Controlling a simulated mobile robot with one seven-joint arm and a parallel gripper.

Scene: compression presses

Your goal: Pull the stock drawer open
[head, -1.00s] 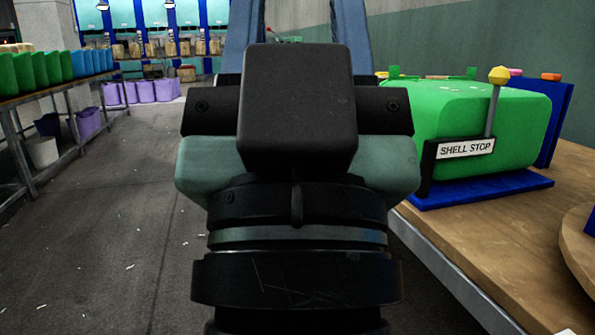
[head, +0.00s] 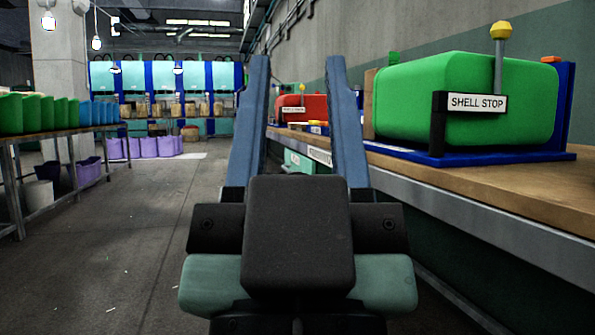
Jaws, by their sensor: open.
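My gripper (head: 298,64) points away from me, with its two long blue fingers spread apart and nothing between them. Between the fingers, farther off, a teal front (head: 298,163) shows under the right workbench. It carries small white labels that are too small to read, and the right finger hides part of it. It may be the stock drawer, but I cannot tell for certain. I see no handle clearly. In the picture my fingers frame this front without visible contact.
The workbench (head: 485,199) runs along the right, bearing a green SHELL STOP machine (head: 465,100) and a red machine (head: 303,107) farther back. A shelf with green bins (head: 32,113) and blue bins stands left. Purple bins (head: 155,147) lie ahead. The floor between is clear.

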